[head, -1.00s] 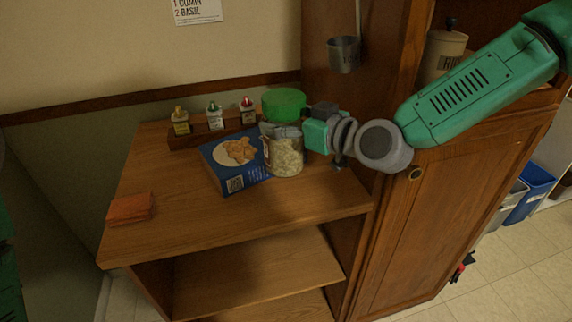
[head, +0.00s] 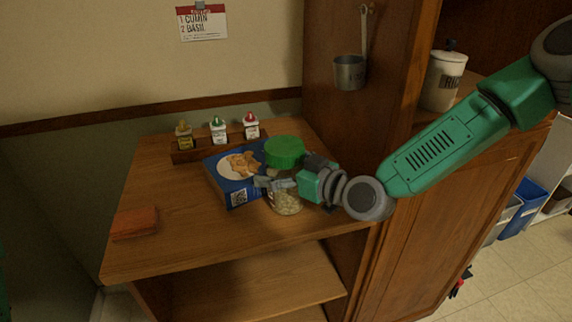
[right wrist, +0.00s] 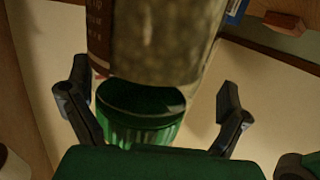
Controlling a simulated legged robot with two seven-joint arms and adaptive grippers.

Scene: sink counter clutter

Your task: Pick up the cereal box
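The cereal box (head: 222,185) is blue with a plate of cereal pictured on it. It lies on the wooden counter, and its right part is hidden behind the jar and my fingers. A clear jar (head: 287,204) with a green lid (head: 285,152) stands in front of the box's right side. My right gripper (head: 272,183) is at the jar. In the right wrist view its fingers (right wrist: 152,98) are spread on either side of the jar (right wrist: 160,45), with gaps beside the green lid (right wrist: 140,108). A blue corner of the box shows at the top. My left gripper is out of view.
A rack (head: 188,157) with several small bottles stands behind the box. An orange sponge (head: 135,223) lies at the counter's left front. A cabinet (head: 385,250) rises on the right, with a hanging cup (head: 349,73). The counter's left middle is clear.

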